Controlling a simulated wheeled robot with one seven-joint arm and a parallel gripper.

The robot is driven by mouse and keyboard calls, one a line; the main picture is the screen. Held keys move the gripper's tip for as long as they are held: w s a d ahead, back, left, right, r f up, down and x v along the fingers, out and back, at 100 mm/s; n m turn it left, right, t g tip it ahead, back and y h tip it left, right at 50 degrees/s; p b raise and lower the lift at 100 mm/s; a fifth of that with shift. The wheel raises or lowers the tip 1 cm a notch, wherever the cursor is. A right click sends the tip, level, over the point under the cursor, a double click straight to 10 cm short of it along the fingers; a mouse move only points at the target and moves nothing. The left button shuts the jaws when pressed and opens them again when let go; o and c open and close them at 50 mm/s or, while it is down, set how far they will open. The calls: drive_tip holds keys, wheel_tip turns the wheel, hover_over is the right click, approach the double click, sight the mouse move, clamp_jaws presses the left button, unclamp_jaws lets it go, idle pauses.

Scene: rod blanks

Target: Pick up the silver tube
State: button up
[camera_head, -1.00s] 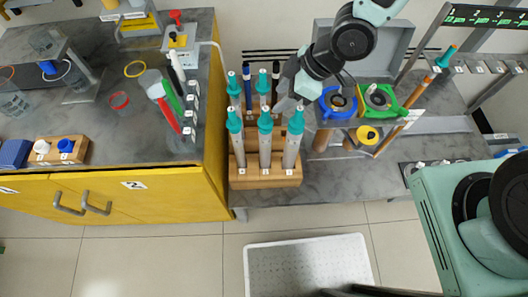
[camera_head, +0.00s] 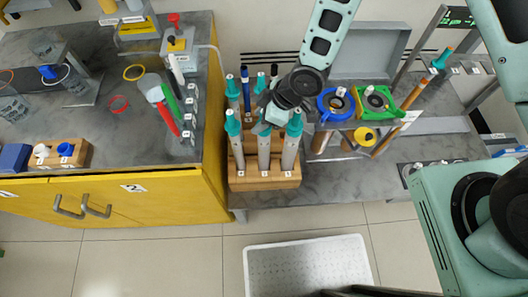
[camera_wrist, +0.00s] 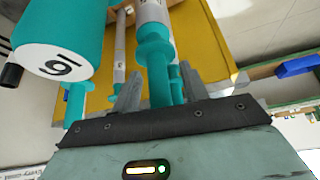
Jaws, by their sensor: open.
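Several silver-grey tubes (camera_head: 264,158) with teal tops stand upright in a wooden rack (camera_head: 264,183) on the grey bench. Three are in its front row, others behind. I cannot tell which one the task means. My gripper (camera_head: 270,122) is over the rack, close to the tops of the middle and right front tubes, and hides part of the back row. In the wrist view my gripper (camera_wrist: 160,88) is open, its fingers on either side of a teal neck (camera_wrist: 158,75) below a pale tube body. Contact cannot be told.
A large teal cylinder end with a numbered white face (camera_wrist: 55,62) is close at left in the wrist view. Blue (camera_head: 336,105) and green (camera_head: 377,102) ring holders stand right of the rack. A yellow cabinet (camera_head: 140,200) borders it on the left.

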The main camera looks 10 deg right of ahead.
clamp_jaws()
